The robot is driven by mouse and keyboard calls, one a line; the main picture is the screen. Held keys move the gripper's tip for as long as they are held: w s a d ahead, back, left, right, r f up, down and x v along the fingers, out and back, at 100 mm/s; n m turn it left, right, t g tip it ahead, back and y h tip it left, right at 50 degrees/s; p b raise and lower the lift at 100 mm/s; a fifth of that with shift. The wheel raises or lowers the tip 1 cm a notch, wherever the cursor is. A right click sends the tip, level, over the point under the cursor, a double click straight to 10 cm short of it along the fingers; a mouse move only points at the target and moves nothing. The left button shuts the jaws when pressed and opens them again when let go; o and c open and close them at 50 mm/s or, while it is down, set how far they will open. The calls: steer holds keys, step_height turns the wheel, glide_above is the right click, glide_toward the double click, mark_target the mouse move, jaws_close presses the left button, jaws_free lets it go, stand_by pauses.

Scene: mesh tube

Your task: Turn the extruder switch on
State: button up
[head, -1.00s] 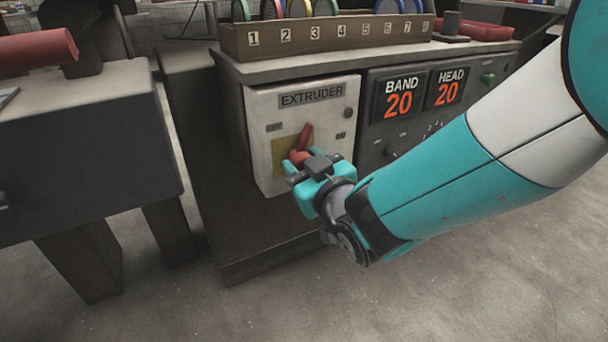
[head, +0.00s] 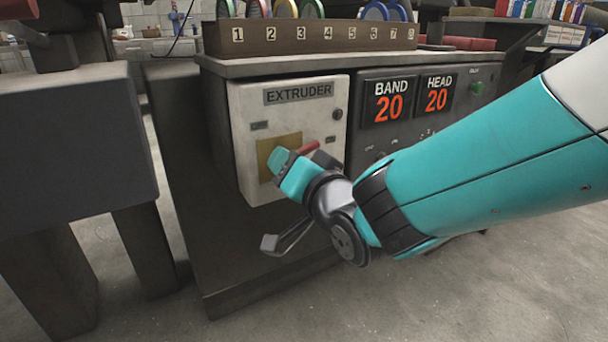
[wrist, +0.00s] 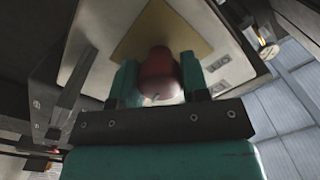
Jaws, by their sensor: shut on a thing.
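The extruder switch is a red handle (head: 310,148) on a tan plate (head: 268,150), on the white box labelled EXTRUDER (head: 245,110). Its visible end leans right and slightly up, toward the small label on the right side (head: 330,139). My gripper (head: 287,168) is at the plate and covers the rest of the handle in the head view. In the wrist view, the red handle (wrist: 158,75) sits between the two teal fingers of my gripper (wrist: 160,85), which is shut on it. The wrist appears rolled.
Right of the box is a dark panel with BAND and HEAD displays (head: 412,98), both reading 20. A numbered wooden rack (head: 325,37) stands on the cabinet top. A dark block on legs (head: 75,135) is at left. The floor in front is clear.

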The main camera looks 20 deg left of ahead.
steer(key=shift+r+m+b, duration=0.25)
steer(key=shift+m+b, duration=0.3)
steer(key=shift+m, duration=0.65)
steer(key=shift+w+r, duration=0.1)
steer(key=shift+w, duration=0.05)
steer(key=o, duration=0.9)
steer(key=shift+f, duration=0.2)
steer(key=shift+d, duration=0.15)
steer(key=shift+b+v, duration=0.95)
steer(key=shift+v, duration=7.75)
